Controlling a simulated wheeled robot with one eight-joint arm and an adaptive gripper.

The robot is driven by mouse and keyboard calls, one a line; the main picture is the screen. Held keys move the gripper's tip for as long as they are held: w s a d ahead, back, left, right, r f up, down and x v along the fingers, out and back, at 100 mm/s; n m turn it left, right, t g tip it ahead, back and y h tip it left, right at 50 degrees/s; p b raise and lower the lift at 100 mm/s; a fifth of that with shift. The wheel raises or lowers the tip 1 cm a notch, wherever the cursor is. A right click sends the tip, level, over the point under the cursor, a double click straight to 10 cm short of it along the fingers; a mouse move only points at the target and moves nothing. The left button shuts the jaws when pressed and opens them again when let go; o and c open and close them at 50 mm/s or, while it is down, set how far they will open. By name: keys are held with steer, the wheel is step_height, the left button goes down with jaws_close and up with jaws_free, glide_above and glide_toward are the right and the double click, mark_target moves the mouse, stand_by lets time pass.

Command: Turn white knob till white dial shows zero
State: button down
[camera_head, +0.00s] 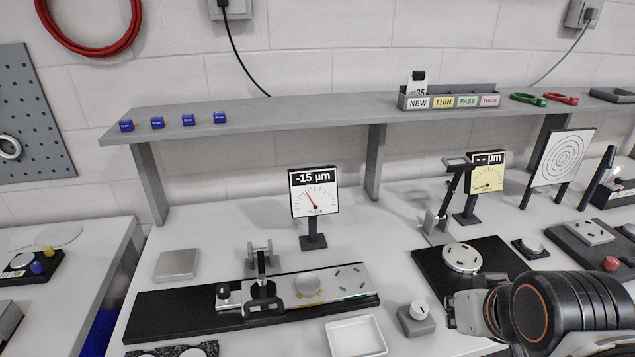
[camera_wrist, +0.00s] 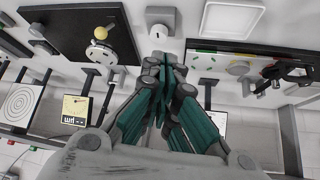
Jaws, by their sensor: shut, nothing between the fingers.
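The white dial (camera_head: 315,195) stands on a post behind the black fixture and reads -15 µm, its red needle left of upright. The white knob (camera_head: 418,310) sits on a small grey box right of the fixture. In the wrist view the knob (camera_wrist: 160,30) lies just beyond my fingertips. My gripper (camera_head: 453,309) is just right of the knob in the head view, apart from it. In the wrist view my gripper (camera_wrist: 163,62) has its fingers together with nothing between them.
The black fixture (camera_head: 160,316) carries a metal strip and clamp. A white tray (camera_head: 355,338) lies left of the knob. A yellow dial (camera_head: 487,174) reading "- - µm" stands behind a black plate (camera_head: 430,262) with a round metal part. A shelf (camera_head: 290,112) spans the back.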

stand_by(0.4)
steer(key=c, duration=1.2)
jaws_free()
steer(key=shift+o, duration=0.2)
steer(key=m+g+p, duration=0.4)
steer(key=m+g, duration=0.3)
steer(key=m, duration=0.8)
glide_above(420, 306)
step_height(420, 306, down, 3)
step_height(420, 306, down, 13)
steer(key=b, duration=0.3)
steer(key=shift+f+b, duration=0.1)
steer(key=shift+b, duration=0.3)
steer(key=c, duration=1)
